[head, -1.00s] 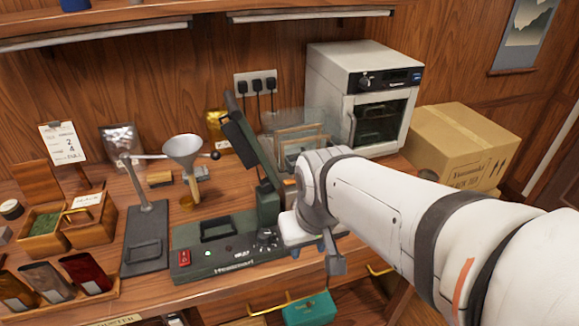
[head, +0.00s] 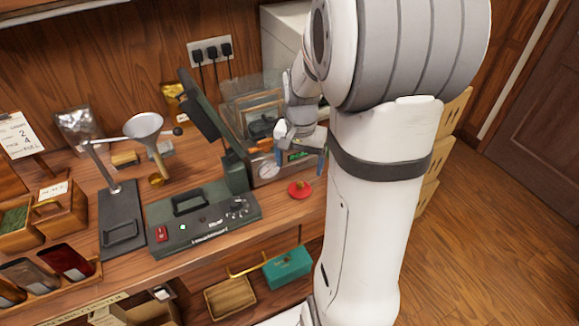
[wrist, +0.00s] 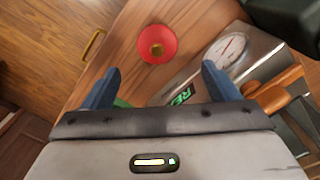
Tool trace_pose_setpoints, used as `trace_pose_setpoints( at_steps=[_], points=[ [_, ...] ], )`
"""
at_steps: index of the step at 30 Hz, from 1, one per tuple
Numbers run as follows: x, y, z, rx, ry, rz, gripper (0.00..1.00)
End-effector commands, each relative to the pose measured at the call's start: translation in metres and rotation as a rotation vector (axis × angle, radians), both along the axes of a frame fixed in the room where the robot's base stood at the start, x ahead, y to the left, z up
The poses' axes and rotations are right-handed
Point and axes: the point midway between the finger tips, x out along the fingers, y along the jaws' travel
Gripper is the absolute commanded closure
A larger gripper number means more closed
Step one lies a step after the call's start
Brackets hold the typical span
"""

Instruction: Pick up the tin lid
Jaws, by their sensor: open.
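The tin lid, a round red lid with a brass-coloured knob, lies on the wooden counter near its front edge. It shows in the head view (head: 300,190) and in the wrist view (wrist: 157,44). My gripper (wrist: 160,70) is open and empty, with its two blue fingers pointing toward the lid. In the wrist view the lid lies beyond the fingertips, roughly centred between them. In the head view my gripper (head: 300,162) is above and behind the lid, apart from it.
A scale with a dial (wrist: 228,47) and green display stands close beside the lid. A dark green heat sealer (head: 203,217) with a raised arm is left of it. A funnel stand (head: 121,222) stands further left. A teal box (head: 288,267) is below the counter.

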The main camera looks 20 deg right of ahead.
Motion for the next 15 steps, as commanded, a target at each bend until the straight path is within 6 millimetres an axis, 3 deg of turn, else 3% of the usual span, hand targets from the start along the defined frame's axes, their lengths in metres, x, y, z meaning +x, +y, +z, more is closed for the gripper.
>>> trace_pose_setpoints(
  at_steps=[15],
  points=[
    [-0.005, -0.002, -0.061, 0.004, 0.010, -0.015, 0.18]
  ],
)
